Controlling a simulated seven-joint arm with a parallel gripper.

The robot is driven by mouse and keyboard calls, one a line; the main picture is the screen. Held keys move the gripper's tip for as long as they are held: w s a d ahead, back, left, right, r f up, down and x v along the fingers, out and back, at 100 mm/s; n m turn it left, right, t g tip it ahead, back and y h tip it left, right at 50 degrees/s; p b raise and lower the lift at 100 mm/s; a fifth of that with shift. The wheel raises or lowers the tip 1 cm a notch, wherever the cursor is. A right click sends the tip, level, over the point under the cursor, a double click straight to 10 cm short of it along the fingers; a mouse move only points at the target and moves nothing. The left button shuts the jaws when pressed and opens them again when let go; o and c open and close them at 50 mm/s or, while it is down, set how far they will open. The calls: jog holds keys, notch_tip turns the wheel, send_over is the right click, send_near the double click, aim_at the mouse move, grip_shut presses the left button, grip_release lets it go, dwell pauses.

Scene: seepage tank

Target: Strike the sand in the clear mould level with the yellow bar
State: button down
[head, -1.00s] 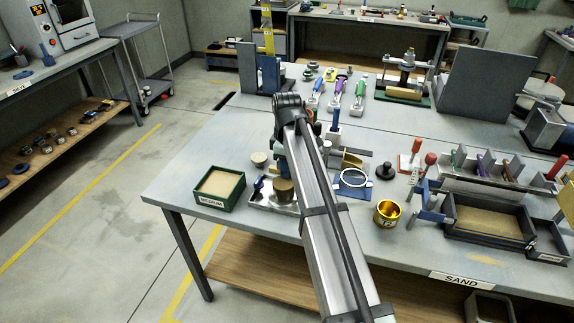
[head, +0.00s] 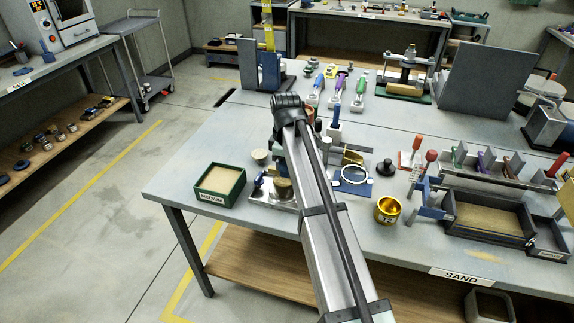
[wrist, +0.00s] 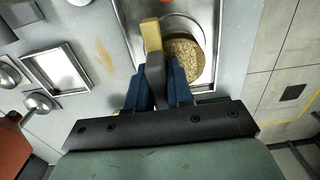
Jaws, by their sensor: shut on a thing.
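In the wrist view my gripper (wrist: 160,92) has its blue fingers shut on the grey part of the yellow bar (wrist: 151,34). The bar's yellow end points away from the fingers. The bar lies over the left side of the clear mould as seen from above. Brown, grainy sand (wrist: 187,60) shows in the mould to the right of the bar. I cannot tell whether the bar touches the sand. The mould (head: 284,188) stands on a metal tray (head: 262,198) in the head view, partly behind my arm.
A green box of sand (head: 220,183) stands left of the tray, near the table edge. A gold cup (head: 388,210) and a ring on a blue plate (head: 354,177) stand to the right. A black sand bin (head: 487,218) and tool rack are farther right.

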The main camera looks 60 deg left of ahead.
aim_at(281, 186)
jog(key=shift+s+d, duration=0.15)
dwell(0.3)
jog(key=shift+s+d, duration=0.4)
jog(key=shift+s+d, duration=0.15)
dwell(0.3)
jog(key=shift+s+d, duration=0.35)
jog(key=shift+s+d, duration=0.1)
dwell(0.4)
jog(key=shift+s+d, duration=0.4)
dwell(0.4)
jog(key=shift+s+d, duration=0.45)
jog(key=shift+s, duration=0.05)
jog(key=shift+s+d, duration=0.15)
jog(key=shift+d, duration=0.05)
dwell(0.3)
